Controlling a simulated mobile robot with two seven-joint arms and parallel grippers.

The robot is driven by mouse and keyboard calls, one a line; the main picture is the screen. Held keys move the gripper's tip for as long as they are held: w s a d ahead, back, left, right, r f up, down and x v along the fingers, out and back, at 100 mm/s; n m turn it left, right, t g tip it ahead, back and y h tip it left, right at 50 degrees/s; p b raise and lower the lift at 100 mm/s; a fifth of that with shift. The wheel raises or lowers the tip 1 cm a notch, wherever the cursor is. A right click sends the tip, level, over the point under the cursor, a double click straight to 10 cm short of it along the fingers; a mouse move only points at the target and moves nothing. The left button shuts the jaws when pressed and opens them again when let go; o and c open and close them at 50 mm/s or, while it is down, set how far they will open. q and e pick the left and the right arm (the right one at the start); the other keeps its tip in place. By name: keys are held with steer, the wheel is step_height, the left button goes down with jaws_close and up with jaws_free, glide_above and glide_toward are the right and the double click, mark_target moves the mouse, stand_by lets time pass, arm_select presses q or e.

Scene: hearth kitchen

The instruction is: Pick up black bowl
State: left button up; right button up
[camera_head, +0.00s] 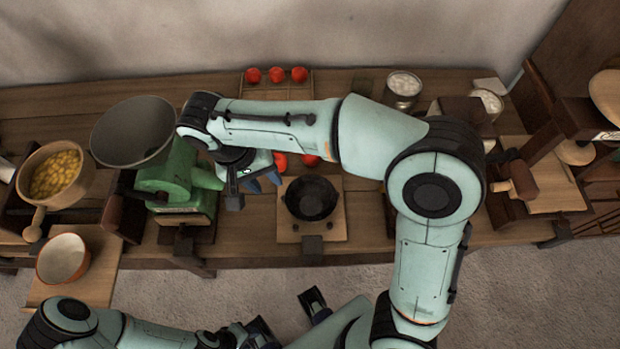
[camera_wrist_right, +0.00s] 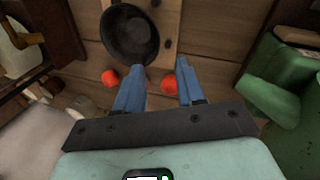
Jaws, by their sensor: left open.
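The black bowl (camera_head: 311,198) sits upright on a square wooden board (camera_head: 335,227) near the table's front edge. It also shows at the top of the right wrist view (camera_wrist_right: 130,36), beyond the fingertips. My right gripper (camera_head: 256,190) hangs over the table just left of the bowl, apart from it. Its blue fingers (camera_wrist_right: 160,68) are spread with nothing between them. My left gripper (camera_head: 287,316) is low in the head view, in front of the table, open and empty.
A green machine with a grey pan (camera_head: 135,130) stands left of my right gripper. Several red tomatoes (camera_head: 276,75) lie behind. A bowl of yellow food (camera_head: 56,175) and an orange-rimmed bowl (camera_head: 63,258) are at left. Glass jars (camera_head: 403,88) stand at the back right.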

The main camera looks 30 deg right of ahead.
steer(key=b, duration=0.1)
glide_above(287, 201)
steer(key=w+a, duration=0.1)
steer(key=a, duration=0.1)
step_height(287, 201, down, 7)
steer(key=shift+d+f, duration=0.35)
steer(key=shift+f, duration=0.15)
steer(key=x, duration=0.3)
steer(key=b+x, duration=0.1)
steer(key=x, duration=0.1)
steer(key=shift+s+d, duration=0.15)
steer(key=shift+s, duration=0.2)
jaws_close()
